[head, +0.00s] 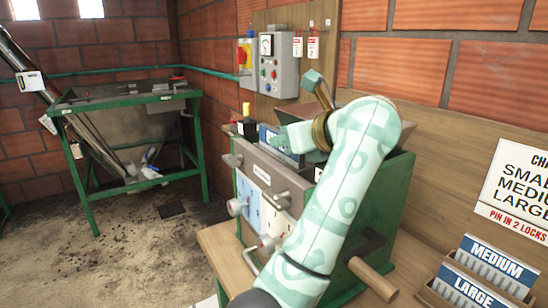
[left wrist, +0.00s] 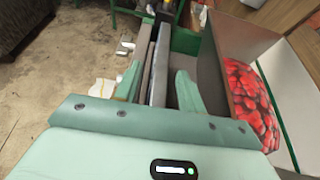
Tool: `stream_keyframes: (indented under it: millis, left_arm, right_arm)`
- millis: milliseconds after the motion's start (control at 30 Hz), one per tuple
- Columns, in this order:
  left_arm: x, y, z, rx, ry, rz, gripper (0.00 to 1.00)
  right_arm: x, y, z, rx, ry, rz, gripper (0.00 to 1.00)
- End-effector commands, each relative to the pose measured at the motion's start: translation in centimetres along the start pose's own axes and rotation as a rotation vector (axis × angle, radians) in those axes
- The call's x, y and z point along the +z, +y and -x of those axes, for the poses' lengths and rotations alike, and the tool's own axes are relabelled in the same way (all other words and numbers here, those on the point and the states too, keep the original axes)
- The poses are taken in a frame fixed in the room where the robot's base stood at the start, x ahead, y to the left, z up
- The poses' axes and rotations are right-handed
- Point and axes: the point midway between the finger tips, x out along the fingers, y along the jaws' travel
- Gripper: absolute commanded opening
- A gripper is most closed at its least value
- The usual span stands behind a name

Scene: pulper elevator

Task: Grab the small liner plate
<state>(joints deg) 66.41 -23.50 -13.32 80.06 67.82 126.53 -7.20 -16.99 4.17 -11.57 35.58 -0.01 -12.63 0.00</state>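The small liner plate (head: 268,138), with a blue label on which an "S" shows, stands in the top of the green pulper (head: 396,195); my gripper and arm hide part of it. My left gripper (head: 296,137) is over the pulper top beside the plate. In the left wrist view, the two teal fingers of the left gripper (left wrist: 158,90) are spread apart. Grey upright plate edges (left wrist: 160,62) show between them, with a gap to the right finger. I cannot tell whether the left finger touches. My right gripper is not in view.
Red cherries (left wrist: 250,100) lie in the hopper to the right in the wrist view. Plates marked MEDIUM (head: 498,264) and LARGE (head: 468,288) stand in a wooden rack at lower right. A control box (head: 279,65) hangs behind the pulper.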

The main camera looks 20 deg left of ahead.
Motion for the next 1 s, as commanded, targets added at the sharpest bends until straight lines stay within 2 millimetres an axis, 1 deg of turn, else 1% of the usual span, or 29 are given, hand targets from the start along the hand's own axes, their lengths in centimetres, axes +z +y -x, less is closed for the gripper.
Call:
stream_keyframes:
  millis: [33, 133, 167, 567, 1000]
  left_arm:
    - [0.09, 0.01, 0.07, -0.001, -0.001, 0.001, 0.32]
    - [0.08, 0.02, 0.04, 0.000, -0.001, 0.001, 0.04]
    - [0.08, 0.03, 0.03, 0.000, -0.001, 0.001, 0.00]
    - [-0.12, 0.06, -0.20, 0.004, 0.003, -0.001, 0.00]
    - [-0.32, 0.06, -0.35, 0.005, 0.008, -0.003, 0.00]
  right_arm:
    - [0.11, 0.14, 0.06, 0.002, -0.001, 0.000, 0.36]
    - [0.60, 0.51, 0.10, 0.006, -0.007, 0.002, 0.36]
    - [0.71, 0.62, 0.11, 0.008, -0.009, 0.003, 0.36]
    - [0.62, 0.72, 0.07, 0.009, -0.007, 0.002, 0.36]
    - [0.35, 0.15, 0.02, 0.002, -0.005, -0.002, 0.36]
